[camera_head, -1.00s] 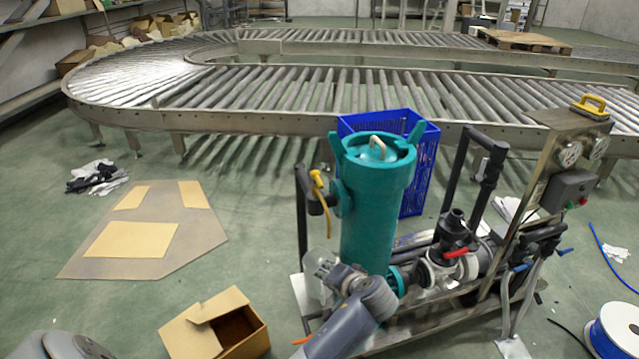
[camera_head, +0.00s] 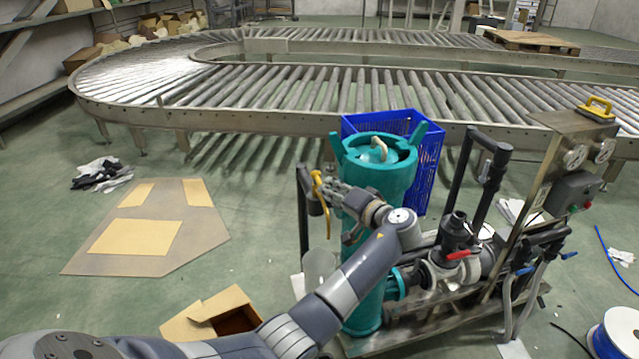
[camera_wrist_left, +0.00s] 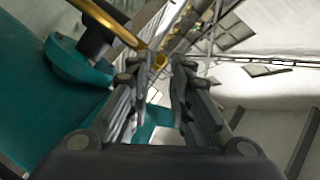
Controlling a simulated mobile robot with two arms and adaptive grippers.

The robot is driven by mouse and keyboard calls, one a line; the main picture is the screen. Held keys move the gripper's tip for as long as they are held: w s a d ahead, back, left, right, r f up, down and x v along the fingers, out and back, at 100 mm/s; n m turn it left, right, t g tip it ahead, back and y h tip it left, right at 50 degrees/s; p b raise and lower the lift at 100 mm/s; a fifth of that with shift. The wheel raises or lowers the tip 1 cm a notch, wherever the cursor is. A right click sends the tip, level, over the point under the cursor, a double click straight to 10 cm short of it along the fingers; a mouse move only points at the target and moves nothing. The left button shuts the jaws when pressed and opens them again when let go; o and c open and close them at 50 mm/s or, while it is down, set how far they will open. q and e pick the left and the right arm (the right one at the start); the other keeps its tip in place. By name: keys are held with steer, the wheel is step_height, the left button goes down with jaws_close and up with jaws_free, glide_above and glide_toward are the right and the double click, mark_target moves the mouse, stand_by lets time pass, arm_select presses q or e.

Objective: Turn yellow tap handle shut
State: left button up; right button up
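The yellow tap handle (camera_head: 324,201) sits on a dark pipe fitting left of the teal filter housing (camera_head: 376,180) and hangs downward. It also shows in the left wrist view (camera_wrist_left: 108,22), crossing the upper left up to the fingertips. My left gripper (camera_head: 332,190) is at the handle, in front of the teal housing. My right gripper does not show.
A blue crate (camera_head: 425,165) stands behind the teal housing. An open cardboard box (camera_head: 215,315) lies on the floor at lower left. A roller conveyor (camera_head: 300,95) runs behind.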

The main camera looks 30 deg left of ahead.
mark_target(319, 182)
arm_select(q)
steer(key=x, duration=0.6)
steer(key=shift+w+a+f, duration=0.15)
steer(key=shift+a, duration=0.15)
jaws_close()
